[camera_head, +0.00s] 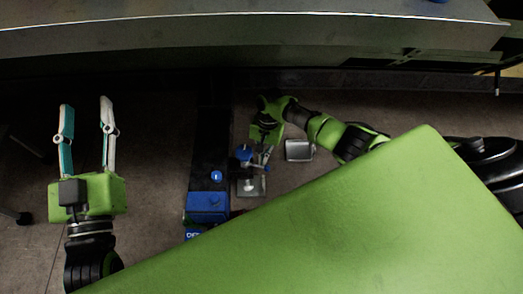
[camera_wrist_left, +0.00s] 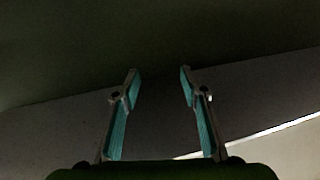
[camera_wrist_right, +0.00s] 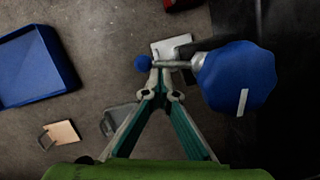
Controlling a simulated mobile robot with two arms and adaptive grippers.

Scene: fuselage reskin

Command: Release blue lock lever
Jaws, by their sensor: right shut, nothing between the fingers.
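A large blue knob with a white stripe (camera_wrist_right: 237,75) is at the right of the right wrist view. A metal lever rod (camera_wrist_right: 175,63) runs left from it to a small blue ball (camera_wrist_right: 142,63). My right gripper (camera_wrist_right: 160,82) is shut and empty, its fingertips at the rod beside the ball; whether they touch is unclear. In the head view this gripper (camera_head: 262,165) points down beside a blue knob (camera_head: 243,152), partly hiding the fixture. My left gripper (camera_head: 86,103) is open and empty at the left, far from the lever; its open fingers show in the left wrist view (camera_wrist_left: 157,72).
A blue tray (camera_wrist_right: 35,68) and a tan piece (camera_wrist_right: 62,134) lie on the floor. A grey box (camera_head: 299,150) is right of the fixture. A blue block (camera_head: 207,207) is below left. A grey bench (camera_head: 200,40) spans the back.

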